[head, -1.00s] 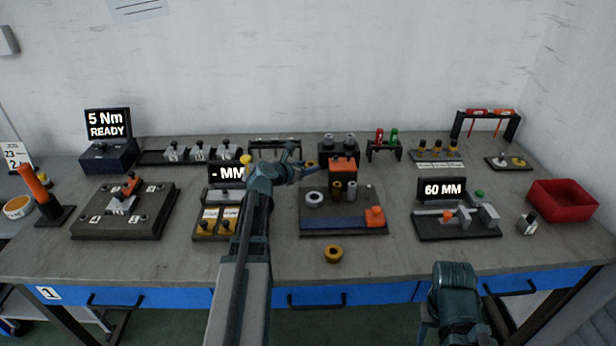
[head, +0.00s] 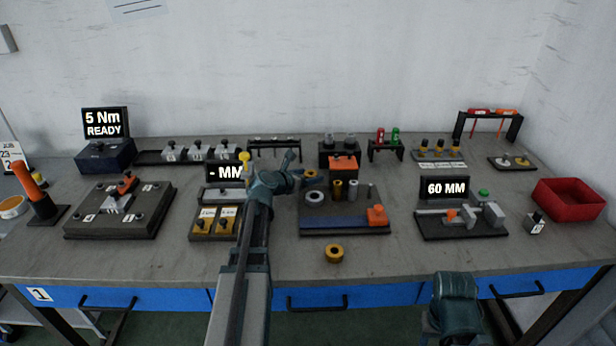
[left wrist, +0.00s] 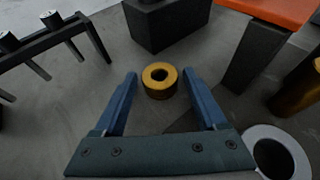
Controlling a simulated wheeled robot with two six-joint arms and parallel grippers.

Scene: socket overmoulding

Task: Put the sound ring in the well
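One gold ring (head: 310,174) is at the back left corner of the dark fixture plate (head: 345,228). In the left wrist view this gold ring (left wrist: 160,80) lies between and slightly beyond my left fingertips, with a gap on both sides. My left gripper (head: 292,168) is open and empty; its fingers (left wrist: 160,88) point at the ring. A second gold ring (head: 334,253) lies on the bench in front of the plate. A grey ring-shaped part (head: 315,197) is on the plate. I cannot tell which ring is sound or which opening is the well.
An orange-topped dark block (head: 342,163) stands close right of the left gripper, with small cylinders (head: 352,190) before it. A dark rack (head: 274,143) is behind. A gauge stand (head: 462,220) and red bin (head: 568,199) are to the right. The front bench strip is mostly clear.

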